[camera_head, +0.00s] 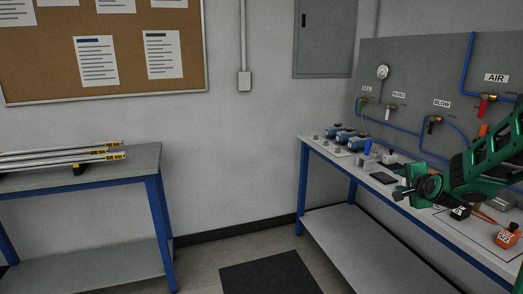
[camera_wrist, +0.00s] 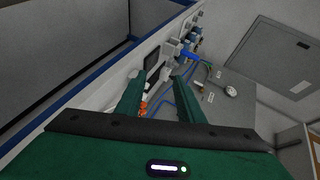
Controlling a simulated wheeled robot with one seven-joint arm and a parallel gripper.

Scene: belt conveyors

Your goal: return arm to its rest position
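My arm (camera_head: 485,165), green and dark, reaches in from the right edge of the head view, above the right workbench (camera_head: 330,218). In the wrist view my gripper (camera_wrist: 160,82) shows two green fingers standing apart. Nothing is held between them. Bench items and blue tubing show beyond and between the fingers, and I cannot tell their exact distance.
Blue pumps (camera_head: 350,138), a black pad (camera_head: 384,177) and an orange tagged item (camera_head: 507,236) lie on the bench. A grey panel (camera_head: 405,70) with valves and tubes stands behind. A left table (camera_head: 130,160) holds rods. A dark mat (camera_head: 270,275) lies between.

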